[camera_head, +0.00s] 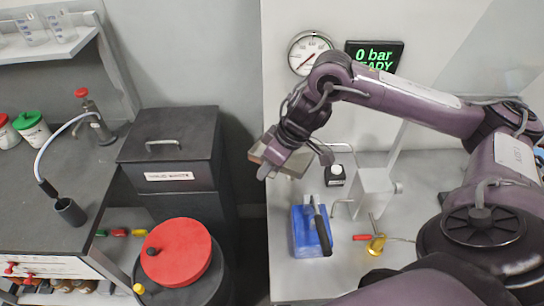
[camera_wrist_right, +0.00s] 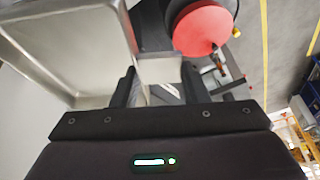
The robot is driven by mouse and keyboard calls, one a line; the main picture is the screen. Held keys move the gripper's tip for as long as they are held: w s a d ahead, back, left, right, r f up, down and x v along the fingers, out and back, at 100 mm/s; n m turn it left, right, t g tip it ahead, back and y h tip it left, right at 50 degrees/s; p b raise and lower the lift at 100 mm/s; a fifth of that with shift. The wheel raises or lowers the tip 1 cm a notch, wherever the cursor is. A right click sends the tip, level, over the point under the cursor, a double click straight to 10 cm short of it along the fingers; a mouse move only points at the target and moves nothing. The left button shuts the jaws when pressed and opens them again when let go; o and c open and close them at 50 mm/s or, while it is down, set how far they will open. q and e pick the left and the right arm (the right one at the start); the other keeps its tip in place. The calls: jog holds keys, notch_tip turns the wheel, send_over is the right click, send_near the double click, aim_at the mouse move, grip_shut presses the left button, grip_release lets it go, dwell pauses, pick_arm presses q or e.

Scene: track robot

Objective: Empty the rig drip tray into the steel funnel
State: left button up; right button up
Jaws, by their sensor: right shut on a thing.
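My right gripper (camera_head: 273,158) reaches in from the right and is shut on the drip tray (camera_head: 297,165), holding it in the air above the rig bench. In the wrist view the gripper (camera_wrist_right: 158,84) grips a metal tab at the edge of the shallow steel tray (camera_wrist_right: 75,45). The tray's inside looks grey, and I cannot tell whether liquid is in it. I cannot make out the steel funnel in either view. My left gripper is not in view.
A black lidded waste bin (camera_head: 170,150) stands left of the tray. A drum with a red lid (camera_head: 177,252) stands in front of it. A blue container (camera_head: 305,235) and a brass fitting (camera_head: 376,243) are on the bench. A gauge (camera_head: 308,52) hangs behind; the display reads 0 bar.

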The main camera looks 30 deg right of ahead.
jog(key=shift+s+a+f+h, duration=0.1)
jog(key=shift+a+f+h, duration=0.2)
jog(key=shift+f, duration=0.15)
jog(key=shift+r, duration=0.3)
notch_tip(320, 180, up, 5)
jog(key=p, duration=0.5)
jog(key=shift+d+f+p, duration=0.1)
jog(key=shift+p, duration=0.25)
jog(key=s+a+f+b, duration=0.2)
jog(key=a+f+b, duration=0.1)
jog(key=a+b, duration=0.5)
jog(key=shift+s+f, duration=0.3)
